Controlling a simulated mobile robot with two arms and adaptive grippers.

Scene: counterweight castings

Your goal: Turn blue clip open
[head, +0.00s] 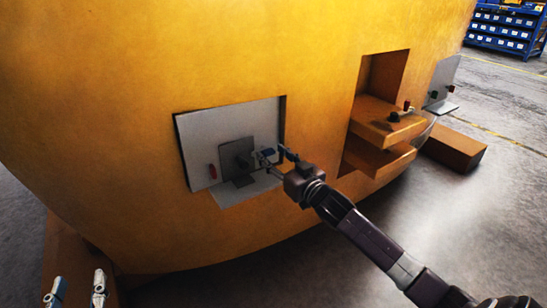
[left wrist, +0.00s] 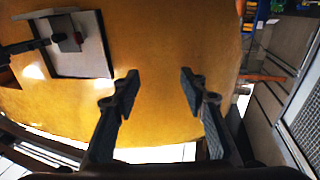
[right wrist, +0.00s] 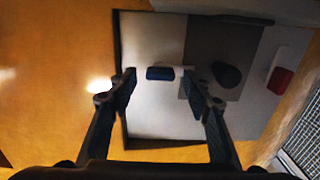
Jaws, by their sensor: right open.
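The blue clip (head: 267,152) is on the grey recessed panel (head: 201,135), at the right of a dark grey plate (head: 236,158). Contact cannot be told. My right gripper (head: 277,157) is open in front of the clip, and it also shows in the right wrist view (right wrist: 160,80). My left gripper (left wrist: 160,80) is open and empty, facing the yellow casting. Its fingertips show at the lower left of the head view (head: 78,285).
A red handle (head: 213,171) and a black knob (right wrist: 227,74) sit beside the clip. A ledge (head: 235,195) juts out below the panel. The yellow casting (head: 130,90) surrounds it. Orange shelves (head: 385,125) jut out at the right, with an orange box (head: 455,148) beyond.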

